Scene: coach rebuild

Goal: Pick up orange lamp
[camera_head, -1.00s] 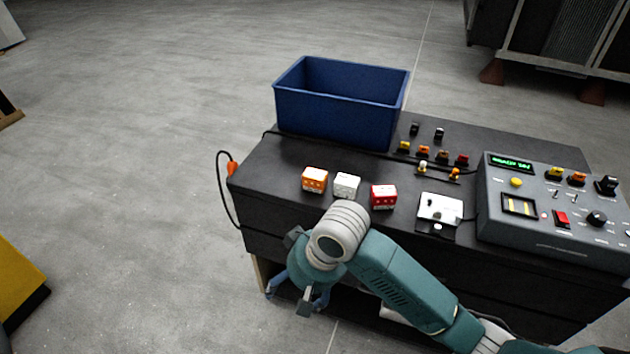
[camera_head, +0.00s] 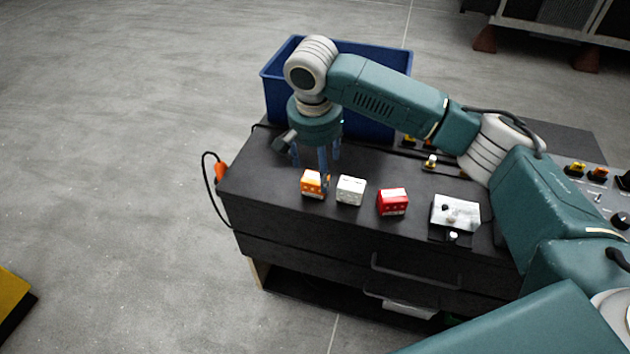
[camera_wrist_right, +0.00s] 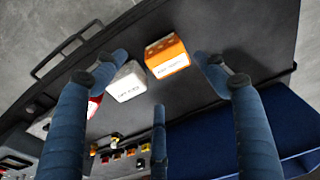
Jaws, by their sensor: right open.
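The orange lamp (camera_head: 312,184) is a small orange block with a white lower part, on the black cabinet top near its left end. In the right wrist view the orange lamp (camera_wrist_right: 167,56) lies between the spread fingers, beyond their tips. My right gripper (camera_head: 318,175) is open, pointing down just above and behind the orange lamp; one finger partly overlaps it in the head view. I cannot tell whether it touches. A white lamp (camera_head: 351,190) stands close to its right, also seen in the wrist view (camera_wrist_right: 126,82). My left gripper is not in view.
A red lamp (camera_head: 392,202) and a silver switch plate (camera_head: 456,212) stand further right. A blue bin (camera_head: 377,62) is behind my right gripper. An orange plug on a cable (camera_head: 221,171) hangs at the cabinet's left edge. The left cabinet top is clear.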

